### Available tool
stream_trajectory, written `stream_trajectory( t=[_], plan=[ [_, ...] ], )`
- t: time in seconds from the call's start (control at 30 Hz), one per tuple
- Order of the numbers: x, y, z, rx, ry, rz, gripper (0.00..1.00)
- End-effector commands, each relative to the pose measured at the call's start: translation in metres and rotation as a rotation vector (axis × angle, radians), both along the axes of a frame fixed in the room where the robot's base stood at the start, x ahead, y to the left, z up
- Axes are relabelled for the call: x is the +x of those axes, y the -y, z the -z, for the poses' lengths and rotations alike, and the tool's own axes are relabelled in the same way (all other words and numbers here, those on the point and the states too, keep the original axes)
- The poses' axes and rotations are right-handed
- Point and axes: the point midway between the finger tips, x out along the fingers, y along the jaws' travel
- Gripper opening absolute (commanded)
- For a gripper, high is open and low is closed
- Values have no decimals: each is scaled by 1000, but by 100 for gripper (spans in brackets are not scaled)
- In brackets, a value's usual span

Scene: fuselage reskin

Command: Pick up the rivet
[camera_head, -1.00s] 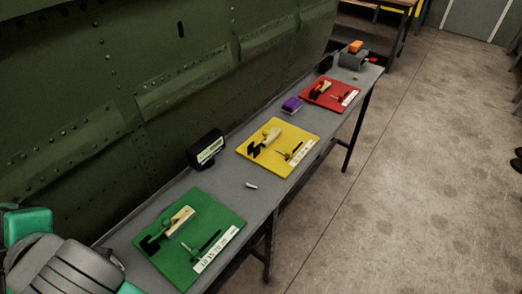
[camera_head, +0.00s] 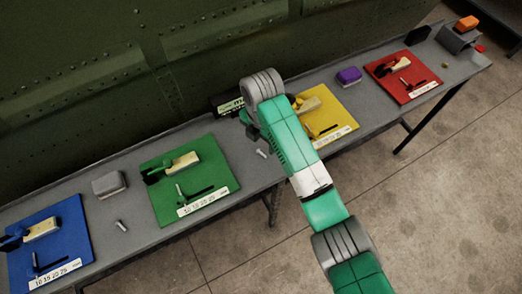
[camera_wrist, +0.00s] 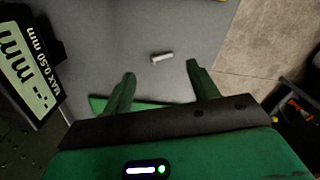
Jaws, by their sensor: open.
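A small silver rivet (camera_head: 262,153) lies on the grey bench between the green and yellow mats. In the wrist view the rivet (camera_wrist: 162,57) lies on its side on bare bench, just beyond my fingertips and between their lines. My gripper (camera_wrist: 161,72) is open and empty, with one finger on each side. In the head view my arm reaches over the bench beside the rivet, and my fingers are hidden there. A second silver rivet-like piece (camera_head: 122,226) lies between the blue and green mats.
A black gauge with a display (camera_wrist: 28,65) stands close on the left in the wrist view. The green mat (camera_head: 156,205), yellow mat (camera_head: 343,118), red mat (camera_head: 425,75) and blue mat (camera_head: 72,214) carry tools. A grey block (camera_head: 109,184) and purple block (camera_head: 349,76) stand between mats.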

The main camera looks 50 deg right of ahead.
Motion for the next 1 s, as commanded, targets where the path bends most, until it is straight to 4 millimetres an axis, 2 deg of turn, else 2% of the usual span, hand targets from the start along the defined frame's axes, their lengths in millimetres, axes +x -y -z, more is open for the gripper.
stream_trajectory(
  t=[0.13,0.33,0.53,0.57,0.8,1.0],
  plan=[
    [-1,-2,14,1,-1,1,59],
    [-3,-4,49,0,0,1,59],
    [-2,-4,50,-1,2,0,59],
    [-2,-4,50,-1,2,0,57],
    [-2,-4,50,-1,2,1,12],
    [-2,-4,50,-1,2,1,11]
  ],
)
